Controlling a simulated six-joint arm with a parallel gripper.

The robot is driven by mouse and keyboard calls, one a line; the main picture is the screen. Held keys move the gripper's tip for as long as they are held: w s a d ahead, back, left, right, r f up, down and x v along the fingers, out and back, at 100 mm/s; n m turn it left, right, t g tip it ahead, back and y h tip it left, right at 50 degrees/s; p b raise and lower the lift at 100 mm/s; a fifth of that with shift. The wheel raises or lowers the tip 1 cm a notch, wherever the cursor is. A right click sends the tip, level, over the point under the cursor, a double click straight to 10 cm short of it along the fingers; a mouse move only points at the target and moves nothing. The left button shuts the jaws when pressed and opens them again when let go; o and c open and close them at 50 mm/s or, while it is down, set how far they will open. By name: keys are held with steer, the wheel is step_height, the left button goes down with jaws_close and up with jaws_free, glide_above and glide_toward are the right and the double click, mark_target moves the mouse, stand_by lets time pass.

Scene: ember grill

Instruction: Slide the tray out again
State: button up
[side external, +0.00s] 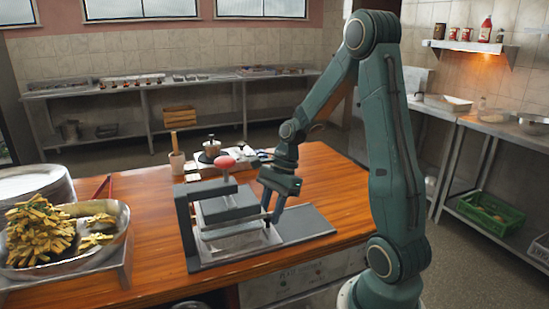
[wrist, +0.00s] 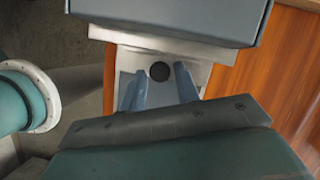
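The tray (side external: 238,243) is a pale metal piece low in a dark press frame (side external: 187,220), under a grey block with a red knob (side external: 224,162). In the side external view it looks pushed under the block. My gripper (side external: 270,214) is at the press's right side, pointing down. In the wrist view a pale metal surface (wrist: 128,62), apparently the tray's end, carries a round dark knob (wrist: 160,72). My gripper's blue fingers (wrist: 159,78) are apart, one on each side of this knob, with gaps showing. Whether they reach its height is unclear.
A dark flat plate (side external: 305,225) lies right of the press on the wooden counter (side external: 335,180). A metal pan of fries (side external: 105,250) stands at left. A pot (side external: 211,147) and a wooden pestle in a holder (side external: 176,152) stand behind. The press block (wrist: 180,20) fills the wrist view's top.

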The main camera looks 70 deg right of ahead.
jaws_close()
steer(key=s+d, duration=0.8)
steer(key=shift+d+r, duration=0.1)
steer(key=shift+o, duration=2)
jaws_free()
